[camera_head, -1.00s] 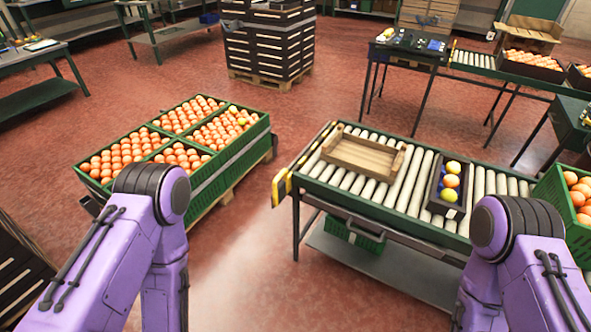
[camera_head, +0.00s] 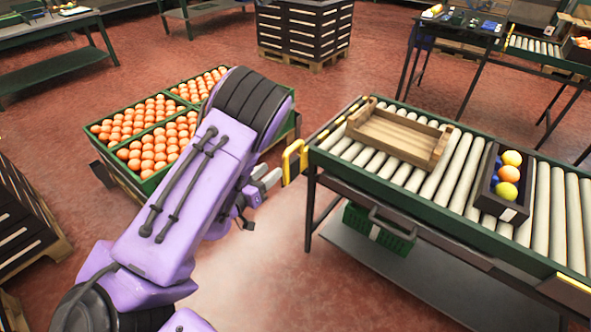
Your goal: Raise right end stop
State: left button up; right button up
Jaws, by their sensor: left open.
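A yellow end stop (camera_head: 294,163) shows as a bracket at the near-left end of the roller conveyor (camera_head: 440,195). Another yellow strip (camera_head: 574,284) shows on the conveyor's front edge at the far right of the view; I cannot tell whether it is part of a stop. My left gripper (camera_head: 268,181) is open and empty, just left of and close to the yellow bracket. I cannot tell whether they touch. My right gripper is out of view.
A wooden tray (camera_head: 395,142) and a dark box (camera_head: 492,203) with several coloured balls sit on the rollers. A green crate (camera_head: 377,232) stands on the shelf below. Red floor lies between.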

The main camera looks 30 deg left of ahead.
aim_at(289, 151)
pick_arm(q)
jog(key=shift+w+r+m+t+h+p, duration=0.3)
jog(key=shift+w+r, duration=0.6)
jog(key=shift+w, duration=0.2)
jog(key=w, duration=0.9)
jog(key=shift+d+f, duration=0.15)
jog(key=shift+d, duration=0.25)
jog(key=shift+p, duration=0.3)
grip_shut()
